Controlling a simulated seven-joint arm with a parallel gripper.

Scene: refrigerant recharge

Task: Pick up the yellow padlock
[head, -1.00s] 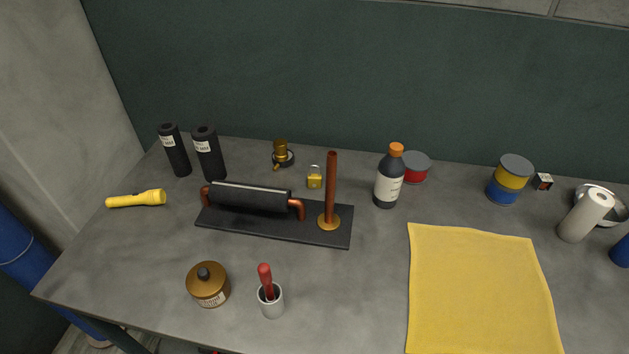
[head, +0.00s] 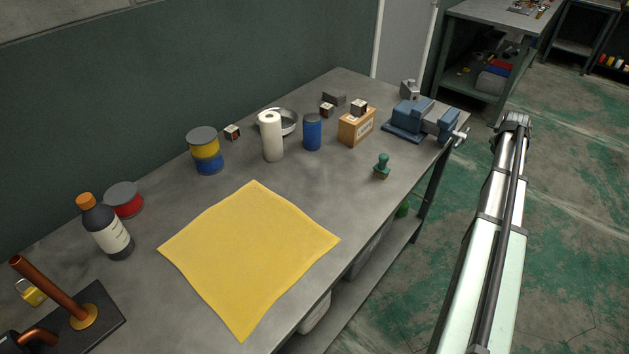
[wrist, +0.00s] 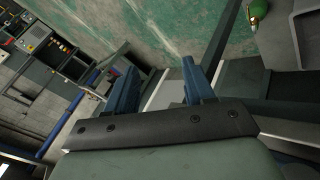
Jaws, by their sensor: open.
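The yellow padlock (head: 31,293) is at the far left edge of the head view, on the grey workbench. It sits just behind the upright copper pipe (head: 50,290) of a black-based fixture, and the pipe stands close to its right side. My gripper (wrist: 165,78) shows only in the wrist view. Its blue fingers are apart with nothing between them. It points past the bench toward the green floor, and the padlock is not in that view.
A dark bottle (head: 106,228) with an orange cap and a red can (head: 125,203) stand right of the padlock. A yellow cloth (head: 248,255) lies mid-bench. Cans, a paper roll (head: 271,138), a box (head: 356,128) and a blue vise (head: 422,120) are farther right.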

